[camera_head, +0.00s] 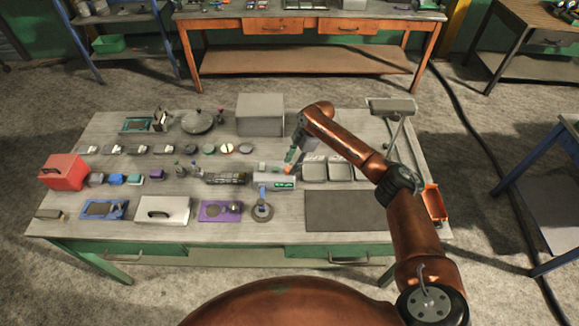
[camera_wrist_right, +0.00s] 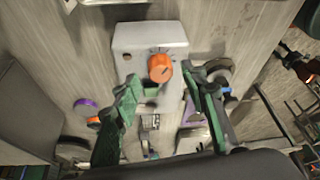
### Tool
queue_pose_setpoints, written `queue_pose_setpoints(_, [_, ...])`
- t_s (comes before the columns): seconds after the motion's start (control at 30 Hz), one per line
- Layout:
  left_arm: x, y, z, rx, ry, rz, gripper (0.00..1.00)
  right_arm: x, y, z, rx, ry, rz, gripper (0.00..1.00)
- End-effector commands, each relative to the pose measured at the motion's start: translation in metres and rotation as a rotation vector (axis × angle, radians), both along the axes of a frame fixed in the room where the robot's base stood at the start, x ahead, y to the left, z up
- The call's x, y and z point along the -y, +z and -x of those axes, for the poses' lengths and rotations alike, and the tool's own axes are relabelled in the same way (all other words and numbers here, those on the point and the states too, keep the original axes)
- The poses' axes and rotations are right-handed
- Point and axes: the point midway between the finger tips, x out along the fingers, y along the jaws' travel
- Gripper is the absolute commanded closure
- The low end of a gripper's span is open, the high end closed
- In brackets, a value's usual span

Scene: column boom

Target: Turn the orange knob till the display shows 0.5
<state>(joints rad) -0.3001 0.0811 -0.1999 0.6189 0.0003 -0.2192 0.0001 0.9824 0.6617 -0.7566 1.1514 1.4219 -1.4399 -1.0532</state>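The orange knob (camera_wrist_right: 160,67) sits on the face of a pale box-shaped device (camera_wrist_right: 143,38), with a dark pointer mark on it and tick marks around it. In the head view the device (camera_head: 266,181) stands on the workbench, and the orange knob (camera_head: 288,170) shows as a small spot under my gripper. My left gripper is not in view.
A grey box (camera_head: 261,113) stands behind the device. Light trays (camera_head: 314,172) lie to its right and a dark mat (camera_head: 345,210) in front of them. A round-based stand (camera_head: 262,211), a purple board (camera_head: 213,211) and a red box (camera_head: 64,172) are also on the bench.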

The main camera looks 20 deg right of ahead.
Motion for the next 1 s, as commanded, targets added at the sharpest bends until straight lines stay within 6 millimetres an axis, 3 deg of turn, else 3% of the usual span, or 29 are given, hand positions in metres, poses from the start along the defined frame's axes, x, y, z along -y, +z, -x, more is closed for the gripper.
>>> queue_pose_setpoints(0.3, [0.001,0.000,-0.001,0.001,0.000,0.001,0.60,0.026,0.062,-0.001,0.003,-0.001,0.002,0.60])
queue_pose_setpoints(0.5, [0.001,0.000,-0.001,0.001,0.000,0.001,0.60,0.036,0.086,0.000,0.001,0.000,0.001,0.60])
queue_pose_setpoints(1.0, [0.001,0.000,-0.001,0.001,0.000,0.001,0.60,0.039,0.093,0.000,0.000,0.000,0.001,0.60])
